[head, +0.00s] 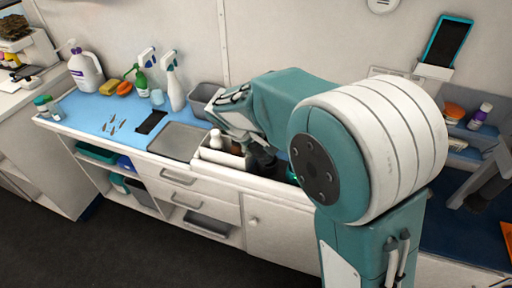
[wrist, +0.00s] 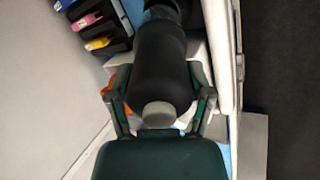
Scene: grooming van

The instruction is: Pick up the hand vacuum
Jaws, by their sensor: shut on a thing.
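The hand vacuum (wrist: 161,75) is a dark, rounded body with a grey round end, seen in the wrist view. My gripper (wrist: 158,92) is shut on it, with a green finger on each side of the dark body. The vacuum's far end runs out of the top of the wrist view. In the head view my arm covers most of the gripper, and only a dark part of the vacuum (head: 262,160) shows below it, by the counter's front edge. I cannot tell whether it touches the surface beneath.
The blue-topped counter (head: 85,108) holds a white jug (head: 86,72), spray bottles (head: 174,90), a metal tray (head: 178,142) and a grey bin (head: 203,98). A white caddy (head: 222,157) with bottles stands close to my gripper. The dark floor (head: 130,245) in front is clear.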

